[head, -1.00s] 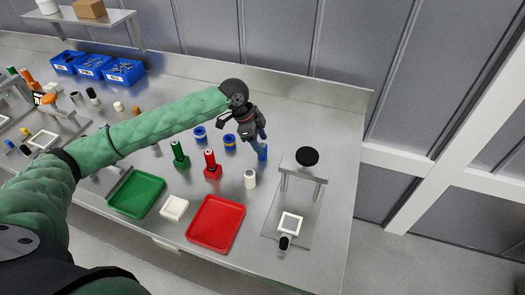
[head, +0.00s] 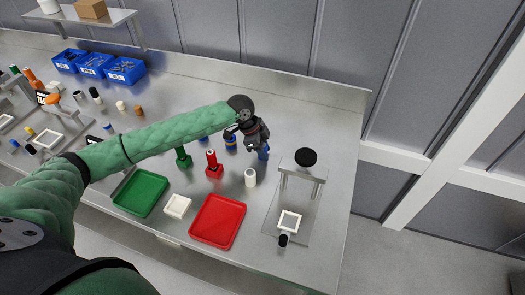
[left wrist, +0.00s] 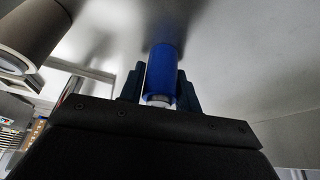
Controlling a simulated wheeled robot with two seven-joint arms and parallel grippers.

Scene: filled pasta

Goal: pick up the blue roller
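The blue roller (head: 263,153) stands on the steel table, left of the small press stand. In the left wrist view the blue roller (left wrist: 162,72) is between the two dark fingers, with its white end towards my palm. My left gripper (head: 260,147) is lowered over it from above and hides its upper part in the head view. The left gripper's fingers (left wrist: 161,88) lie along both sides of the roller, very close to it. I cannot tell whether they press on it. My right gripper is in no view.
A white cylinder (head: 250,178) stands close in front of the gripper. A press stand (head: 303,177) is on the right. A red bottle (head: 212,164), a green bottle (head: 183,157), a red tray (head: 218,243) and a green tray (head: 119,205) are nearby. Blue bins (head: 125,71) stand at the back left.

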